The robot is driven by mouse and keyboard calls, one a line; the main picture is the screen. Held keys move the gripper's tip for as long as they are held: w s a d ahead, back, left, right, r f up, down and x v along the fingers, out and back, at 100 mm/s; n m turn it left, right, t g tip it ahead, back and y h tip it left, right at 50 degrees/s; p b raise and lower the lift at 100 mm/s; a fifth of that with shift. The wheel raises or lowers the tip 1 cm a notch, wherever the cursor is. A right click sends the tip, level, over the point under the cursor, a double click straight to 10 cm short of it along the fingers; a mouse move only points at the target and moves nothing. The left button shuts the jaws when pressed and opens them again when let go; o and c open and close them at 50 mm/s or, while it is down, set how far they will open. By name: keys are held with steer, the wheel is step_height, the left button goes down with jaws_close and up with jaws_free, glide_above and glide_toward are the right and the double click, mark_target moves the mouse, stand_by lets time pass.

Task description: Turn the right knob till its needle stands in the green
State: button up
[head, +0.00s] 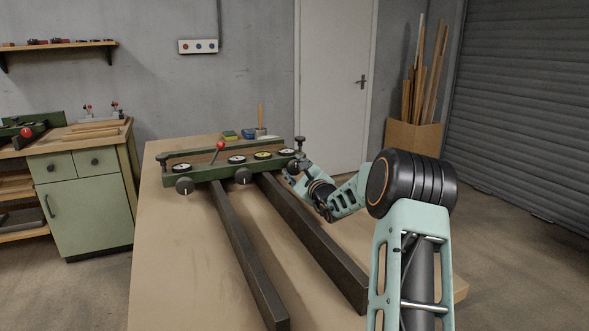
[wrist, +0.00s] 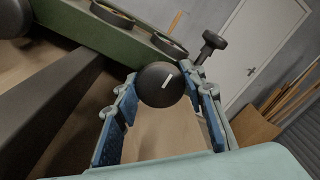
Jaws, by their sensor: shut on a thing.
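The right knob (wrist: 161,86) is a round black knob with a white mark, on the front of the green press beam (head: 225,169). In the wrist view my gripper (wrist: 163,88) has one blue-padded finger on each side of the knob and is shut on it. In the head view my gripper (head: 296,169) is at the beam's right end and hides the knob. The rightmost dial (head: 286,152) sits on top of the beam; its needle is too small to read. In the wrist view the nearest dial (wrist: 168,45) is edge-on, face hidden.
The left knob (head: 184,186) and middle knob (head: 243,176) stand out from the beam's front. A red-topped lever (head: 219,147) rises between dials. Two dark bars (head: 245,255) run forward over the table (head: 170,260). A black clamp screw (wrist: 212,44) stands near my gripper.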

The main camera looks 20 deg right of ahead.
steer(key=m+p, duration=0.2)
steer(key=m, duration=0.4)
steer(key=shift+r, duration=0.15)
steer(key=m+p, duration=0.3)
steer(key=m, duration=0.3)
steer(key=shift+d+m+y, duration=0.15)
steer(key=shift+m+y, duration=0.15)
steer(key=shift+y, duration=0.1)
steer(key=m+p, duration=0.3)
steer(key=shift+m+g, duration=0.3)
steer(key=m+p, duration=0.3)
steer(key=shift+p, duration=0.3)
steer(key=m+p, duration=0.2)
steer(key=m, duration=0.1)
steer(key=shift+y+p, duration=0.3)
steer(key=shift+p, duration=0.05)
steer(key=shift+f+m+p, duration=0.2)
steer(key=shift+m+p, duration=0.55)
steer(key=shift+m, duration=0.55)
